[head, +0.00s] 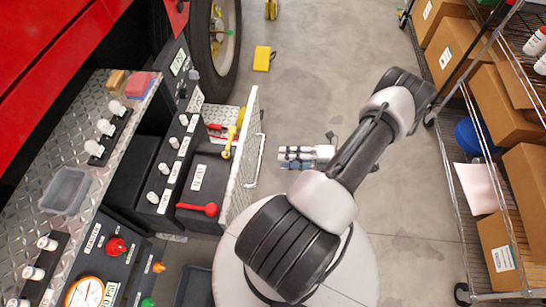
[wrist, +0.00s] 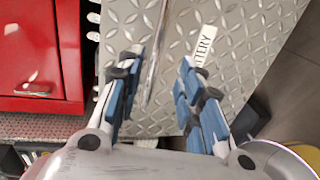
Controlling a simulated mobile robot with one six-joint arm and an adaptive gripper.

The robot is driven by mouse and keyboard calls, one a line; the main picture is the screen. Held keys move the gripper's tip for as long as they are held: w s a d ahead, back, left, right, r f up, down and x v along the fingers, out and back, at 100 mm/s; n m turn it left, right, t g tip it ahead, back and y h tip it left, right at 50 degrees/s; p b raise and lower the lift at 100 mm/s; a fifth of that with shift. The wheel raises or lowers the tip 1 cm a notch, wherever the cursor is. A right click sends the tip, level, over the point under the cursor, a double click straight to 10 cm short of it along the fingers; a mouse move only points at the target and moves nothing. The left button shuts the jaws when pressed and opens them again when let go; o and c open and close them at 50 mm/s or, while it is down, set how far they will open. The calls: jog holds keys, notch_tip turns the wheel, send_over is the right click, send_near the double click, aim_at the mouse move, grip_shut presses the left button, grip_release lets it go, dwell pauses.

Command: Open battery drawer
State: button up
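The battery drawer has a diamond-plate front with a white label reading "BATTERY" (wrist: 204,45) in the wrist view. In the head view, the drawer front (head: 240,160) is seen from above, nearly edge-on. A slim metal bar handle (wrist: 162,35) runs along the plate; it also shows in the head view (head: 257,165). My gripper (head: 284,154) is open and empty, to the right of the handle and apart from it. In the wrist view, the blue-padded fingers of my gripper (wrist: 158,66) lie on either side of the handle in the picture.
A red lever (head: 198,209) and a yellow valve (head: 228,140) are beside the drawer front. A red cabinet (wrist: 40,60) is at left in the wrist view. A wire shelf with boxes (head: 500,245) stands at right.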

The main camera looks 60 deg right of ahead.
jog(key=v, duration=0.4)
dwell(0.5)
